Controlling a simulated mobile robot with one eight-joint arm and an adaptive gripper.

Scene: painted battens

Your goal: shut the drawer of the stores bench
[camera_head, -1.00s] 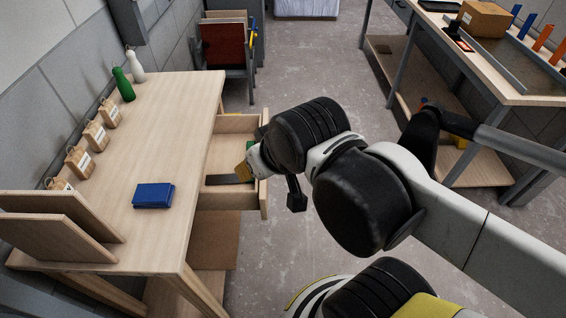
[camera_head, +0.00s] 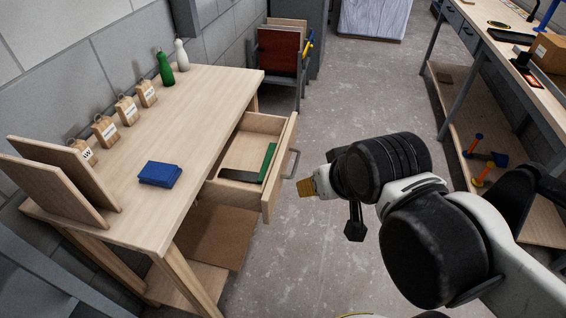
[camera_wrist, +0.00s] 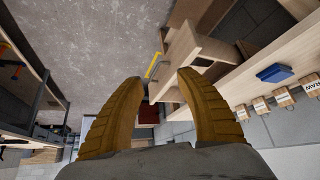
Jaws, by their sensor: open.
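The stores bench (camera_head: 205,100) is a pale wooden table at the left in the head view. Its drawer (camera_head: 279,172) is pulled well out on the right side, with a grey bar handle (camera_head: 294,163) on its front. A green piece (camera_head: 268,160) and a dark flat piece (camera_head: 238,175) lie inside. My gripper (camera_head: 308,187) is just right of the drawer front, apparently clear of it. In the wrist view my gripper (camera_wrist: 157,80) is open and empty, its two ochre fingers spread, with the drawer (camera_wrist: 180,58) beyond them.
A rack with red boards (camera_head: 279,52) stands behind. Another workbench (camera_head: 500,60) is at the right. The floor between is clear.

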